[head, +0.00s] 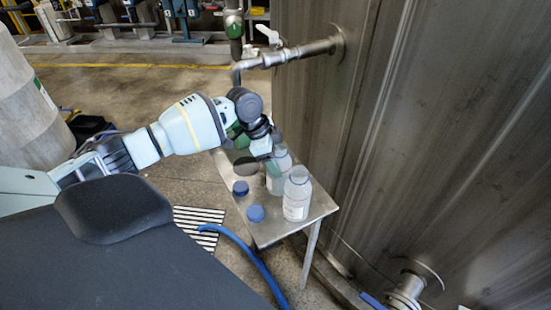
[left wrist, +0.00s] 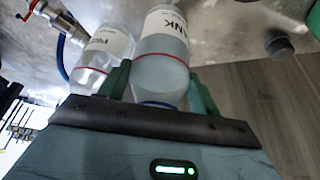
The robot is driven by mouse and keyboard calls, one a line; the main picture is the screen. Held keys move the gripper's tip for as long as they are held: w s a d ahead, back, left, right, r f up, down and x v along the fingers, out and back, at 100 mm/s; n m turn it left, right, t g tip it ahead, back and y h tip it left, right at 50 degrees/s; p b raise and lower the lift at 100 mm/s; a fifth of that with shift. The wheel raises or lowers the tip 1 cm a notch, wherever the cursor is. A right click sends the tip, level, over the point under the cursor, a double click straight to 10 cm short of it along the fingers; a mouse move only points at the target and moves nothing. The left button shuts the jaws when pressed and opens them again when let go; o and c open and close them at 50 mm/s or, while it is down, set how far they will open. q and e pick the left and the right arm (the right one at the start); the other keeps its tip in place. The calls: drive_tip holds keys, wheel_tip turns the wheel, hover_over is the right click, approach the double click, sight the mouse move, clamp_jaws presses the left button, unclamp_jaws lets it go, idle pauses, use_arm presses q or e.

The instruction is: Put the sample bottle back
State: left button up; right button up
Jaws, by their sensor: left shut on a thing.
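My left gripper (head: 270,160) reaches over a small metal table (head: 262,232) and is shut on a clear sample bottle (head: 279,183). In the left wrist view this bottle (left wrist: 162,70) sits between the green fingers; it has a white label ending in "NK" and a red line. In the head view it looks upright at the table top; I cannot tell whether it touches the table. A second clear bottle (head: 297,197) stands just in front and to the right. It also shows left of the held bottle in the left wrist view (left wrist: 92,62). My right gripper is not in view.
Two blue caps, one farther back (head: 240,187) and one nearer (head: 256,213), lie on the table's left side. A metal pipe with a valve (head: 290,54) juts above the table from the tall steel wall (head: 430,130). A blue hose (head: 250,258) runs in front.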

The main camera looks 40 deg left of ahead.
use_arm(q)
drive_tip(key=shift+f, duration=0.1)
drive_tip(key=o, duration=1.5)
drive_tip(key=shift+c, duration=0.2)
drive_tip(key=v, duration=1.2)
drive_tip(key=shift+r+p, duration=0.2)
drive_tip(key=shift+p, duration=0.25)
